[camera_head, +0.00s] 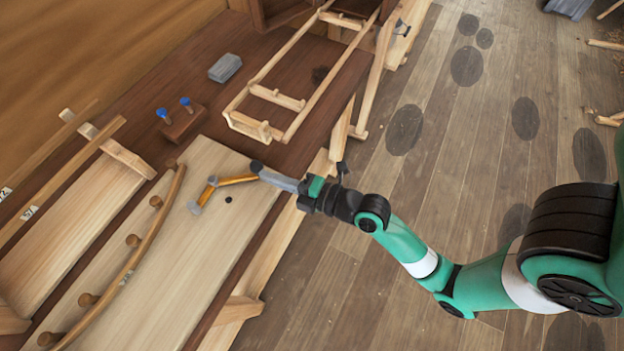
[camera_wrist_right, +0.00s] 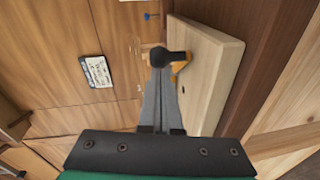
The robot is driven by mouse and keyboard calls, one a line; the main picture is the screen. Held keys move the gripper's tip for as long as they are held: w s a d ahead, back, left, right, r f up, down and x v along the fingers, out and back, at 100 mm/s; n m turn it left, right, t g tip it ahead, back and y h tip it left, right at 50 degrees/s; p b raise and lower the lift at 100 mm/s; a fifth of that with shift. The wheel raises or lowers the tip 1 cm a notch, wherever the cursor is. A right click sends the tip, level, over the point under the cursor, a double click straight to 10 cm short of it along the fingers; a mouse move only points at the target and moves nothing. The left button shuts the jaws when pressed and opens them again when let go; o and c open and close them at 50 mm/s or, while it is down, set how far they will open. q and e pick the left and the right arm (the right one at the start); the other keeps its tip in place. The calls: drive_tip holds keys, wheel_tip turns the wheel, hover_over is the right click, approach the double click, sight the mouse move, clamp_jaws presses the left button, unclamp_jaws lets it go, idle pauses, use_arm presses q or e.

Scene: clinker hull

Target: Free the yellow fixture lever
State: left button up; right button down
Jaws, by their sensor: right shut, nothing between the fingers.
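The yellow fixture lever (camera_head: 232,181) is a bent bar with a grey pivot end, at the end of the pale wooden board (camera_head: 215,160). Its dark round knob (camera_head: 256,166) is at the right end, by the board's edge. My right gripper (camera_head: 263,173) comes in from the right with its grey fingers shut and empty. The fingertips (camera_wrist_right: 160,72) overlap the knob (camera_wrist_right: 170,57) in both views; whether they touch it, I cannot tell. The knob and fingers partly hide the yellow lever (camera_wrist_right: 182,68) in the wrist view. My left gripper is out of view.
A curved wooden strip (camera_head: 124,269) on pegs runs along the board. A small block with blue-topped pins (camera_head: 183,124), a grey block (camera_head: 225,68) and a wooden frame (camera_head: 278,97) lie farther back on the dark bench. Open floor (camera_head: 470,130) is to the right.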

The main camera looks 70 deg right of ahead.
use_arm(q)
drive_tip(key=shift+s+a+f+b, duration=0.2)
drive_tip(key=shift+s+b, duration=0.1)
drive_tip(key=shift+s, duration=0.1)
use_arm(e)
drive_tip(key=s+r, duration=0.2)
drive_tip(key=s, duration=1)
drive_tip(key=shift+s+a, duration=0.25)
drive_tip(key=shift+a, duration=0.05)
